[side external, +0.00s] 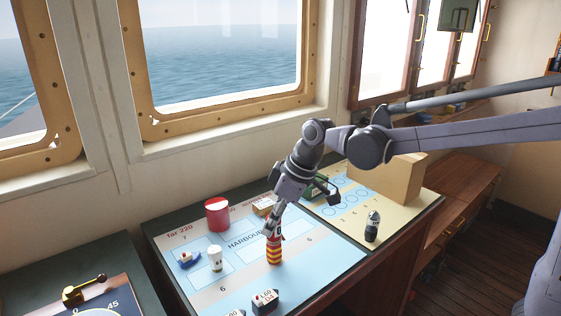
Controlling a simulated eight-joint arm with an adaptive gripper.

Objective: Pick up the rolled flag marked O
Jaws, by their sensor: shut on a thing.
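A red-and-yellow striped roll (274,251) stands upright on the light blue harbour chart (330,259), and I take it to be the rolled flag. Its marking is too small to read for sure. My gripper (275,229) reaches down from the upper right and is shut on the top of the roll. The fingers hide part of its upper end. The roll's lower end is at the chart, and I cannot tell whether it touches or hangs just above.
On the chart are a red cylinder (217,215), a white figure (215,259), a small boat (187,258) and a dark numbered block (264,300). To the right are a dark bottle-like piece (372,226) and a large tan box (391,177). Chart right of the roll is clear.

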